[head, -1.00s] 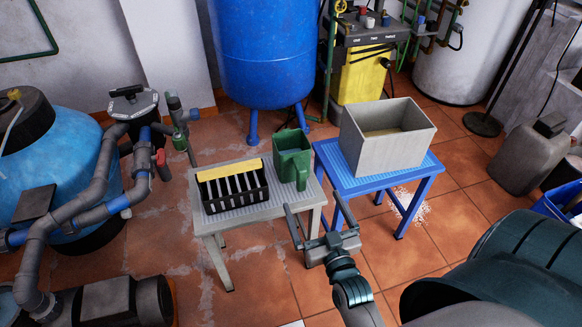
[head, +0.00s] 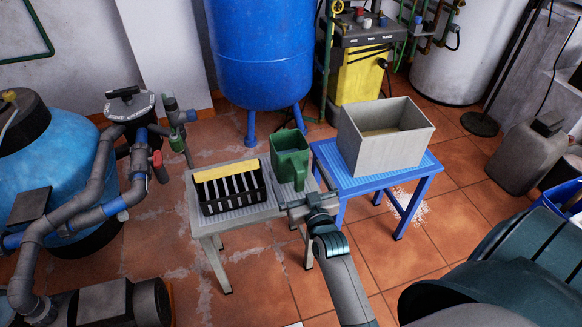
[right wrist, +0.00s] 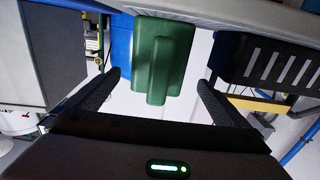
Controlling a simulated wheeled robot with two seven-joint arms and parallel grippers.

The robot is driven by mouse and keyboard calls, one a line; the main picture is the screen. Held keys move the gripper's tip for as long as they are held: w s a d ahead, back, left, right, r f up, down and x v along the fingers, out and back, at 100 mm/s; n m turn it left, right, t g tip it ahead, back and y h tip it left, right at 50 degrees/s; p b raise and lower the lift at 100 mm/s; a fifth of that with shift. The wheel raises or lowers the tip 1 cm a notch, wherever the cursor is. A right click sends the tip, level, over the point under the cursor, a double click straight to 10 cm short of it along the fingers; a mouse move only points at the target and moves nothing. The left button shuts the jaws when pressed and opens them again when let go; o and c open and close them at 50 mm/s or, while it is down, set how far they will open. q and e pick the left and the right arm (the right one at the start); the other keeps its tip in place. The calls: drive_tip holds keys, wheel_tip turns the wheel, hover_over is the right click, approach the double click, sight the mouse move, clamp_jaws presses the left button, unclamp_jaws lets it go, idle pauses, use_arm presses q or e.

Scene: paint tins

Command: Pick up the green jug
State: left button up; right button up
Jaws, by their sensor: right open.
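The green jug (head: 290,163) stands upright on the right part of the small grey table (head: 228,228), with its handle toward my right arm. My right gripper (head: 287,198) is open and empty, close to the handle side of the jug at the table's near right edge. In the right wrist view the jug (right wrist: 172,42) shows beyond and between the two spread fingers (right wrist: 160,82), its handle facing the camera. The fingers look apart from the jug. My left gripper is not in view.
A black slotted crate (head: 235,206) with a yellow strip stands left of the jug on the same table. A blue table (head: 400,181) with a grey open bin (head: 370,152) stands at right. A blue tank (head: 262,70) rises behind.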

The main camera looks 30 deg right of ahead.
drive_tip(key=shift+w, duration=0.2)
drive_tip(key=shift+w+d+f, duration=0.15)
drive_tip(key=shift+w+d, duration=0.1)
drive_tip(key=shift+w, duration=0.3)
drive_tip(key=x, duration=0.3)
drive_tip(key=shift+d+f+b, duration=0.1)
drive_tip(key=shift+f+b, duration=0.1)
drive_tip(key=shift+b, duration=0.2)
drive_tip(key=shift+w+d, duration=0.15)
drive_tip(key=shift+w, duration=0.3)
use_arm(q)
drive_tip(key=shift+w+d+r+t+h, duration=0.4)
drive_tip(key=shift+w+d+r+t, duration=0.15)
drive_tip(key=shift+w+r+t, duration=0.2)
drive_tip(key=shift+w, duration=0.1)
use_arm(e)
drive_tip(key=shift+r, duration=0.1)
drive_tip(key=c, duration=1.2)
